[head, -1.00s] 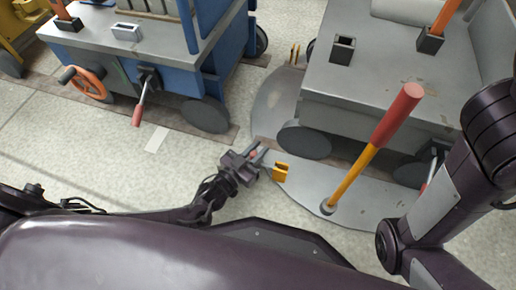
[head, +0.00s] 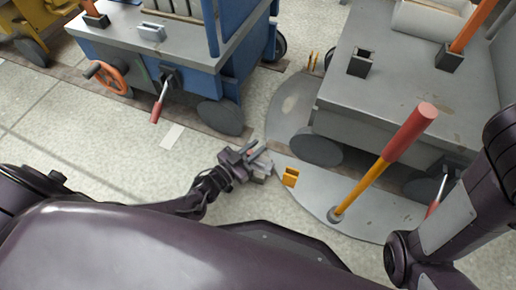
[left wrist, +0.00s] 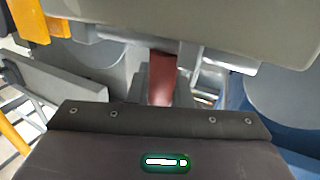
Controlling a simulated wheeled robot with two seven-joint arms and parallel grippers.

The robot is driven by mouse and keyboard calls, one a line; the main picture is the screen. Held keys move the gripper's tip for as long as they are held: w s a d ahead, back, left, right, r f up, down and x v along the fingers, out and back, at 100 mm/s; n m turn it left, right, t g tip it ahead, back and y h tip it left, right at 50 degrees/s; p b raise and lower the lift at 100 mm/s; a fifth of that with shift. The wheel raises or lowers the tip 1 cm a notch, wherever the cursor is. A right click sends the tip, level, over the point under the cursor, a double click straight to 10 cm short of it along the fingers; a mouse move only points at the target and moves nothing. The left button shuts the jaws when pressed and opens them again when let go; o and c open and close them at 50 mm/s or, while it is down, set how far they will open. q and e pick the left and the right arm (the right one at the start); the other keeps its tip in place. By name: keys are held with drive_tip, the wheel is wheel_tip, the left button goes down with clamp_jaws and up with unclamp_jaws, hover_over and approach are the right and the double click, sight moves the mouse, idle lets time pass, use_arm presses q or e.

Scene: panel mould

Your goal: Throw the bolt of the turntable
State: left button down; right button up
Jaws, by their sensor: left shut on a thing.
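The turntable (head: 290,100) is a round grey plate in the floor under a grey wagon. A yellow bracket (head: 290,177) stands at its near left edge. My left gripper (head: 260,153) is low at the plate's left rim, just left of the bracket. It is shut on a red handle, which shows between the fingers in the left wrist view (left wrist: 162,78). I take this for the bolt's handle. Grey metal parts lie around it. The bolt's rod is mostly hidden by the gripper. My right arm shows at the right, but its gripper is out of sight.
A yellow lever with a red grip (head: 410,130) stands tilted on the plate's near part. The grey wagon (head: 390,105) stands on the turntable. A blue wagon (head: 190,75) with an orange handwheel (head: 107,78) stands at the left. The floor between is mostly clear.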

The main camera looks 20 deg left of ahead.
use_arm(q)
drive_tip(key=c, duration=1.3)
unclamp_jaws()
drive_tip(key=shift+a, duration=0.35)
drive_tip(key=shift+s, duration=0.25)
drive_tip(key=p+v, duration=0.3)
drive_tip(key=v, duration=0.4)
drive_tip(key=shift+s+a+p, duration=0.1)
drive_tip(key=shift+p, duration=0.2)
